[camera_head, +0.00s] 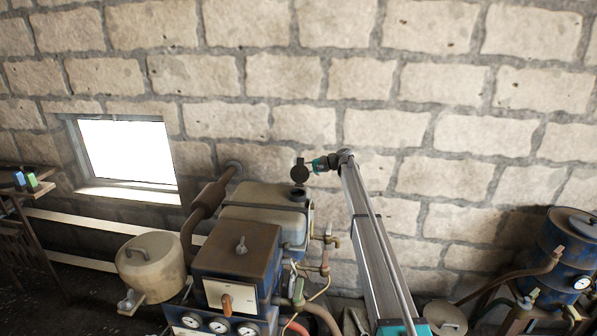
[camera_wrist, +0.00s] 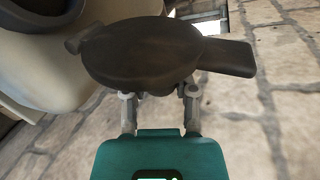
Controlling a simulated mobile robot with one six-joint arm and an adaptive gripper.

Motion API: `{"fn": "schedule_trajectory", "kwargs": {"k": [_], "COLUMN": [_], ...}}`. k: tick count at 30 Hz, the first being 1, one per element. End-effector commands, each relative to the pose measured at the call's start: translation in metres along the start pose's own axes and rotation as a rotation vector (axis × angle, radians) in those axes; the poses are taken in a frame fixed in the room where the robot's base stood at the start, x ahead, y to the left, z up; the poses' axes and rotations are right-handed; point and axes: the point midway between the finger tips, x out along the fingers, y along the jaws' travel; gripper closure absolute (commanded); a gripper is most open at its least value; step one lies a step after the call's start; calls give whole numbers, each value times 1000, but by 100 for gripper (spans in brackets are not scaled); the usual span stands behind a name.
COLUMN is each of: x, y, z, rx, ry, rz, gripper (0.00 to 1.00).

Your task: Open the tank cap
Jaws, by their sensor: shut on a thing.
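The tank cap (camera_head: 299,173) is a dark round disc with a flat tab, standing tilted up above the dark filler neck (camera_head: 297,194) of the beige tank (camera_head: 262,193). In the wrist view the cap (camera_wrist: 145,50) fills the upper middle, with its tab pointing right. My gripper (camera_wrist: 161,95) is shut on the cap's near edge, its fingertips partly hidden beneath it. In the head view my gripper (camera_head: 311,165) reaches the cap from the right. I cannot tell whether the cap is still joined to the neck.
A brown engine box (camera_head: 235,253) with gauges stands in front of the tank. A beige lidded pot (camera_head: 150,265) is on the left and a blue drum (camera_head: 567,250) on the far right. Pipes and a valve (camera_head: 326,238) stand right of the tank. A stone wall is behind.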

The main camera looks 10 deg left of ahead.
Motion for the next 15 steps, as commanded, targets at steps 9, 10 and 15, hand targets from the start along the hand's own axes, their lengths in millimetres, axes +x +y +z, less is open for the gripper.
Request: {"fn": "schedule_trajectory", "kwargs": {"k": [9,10,15], "x": [-1,-1,-1], "y": [1,1,0], "z": [1,0,0], "rx": [-1,-1,-1], "ry": [0,0,1], "rz": [1,1,0], "gripper": [28,28,28]}}
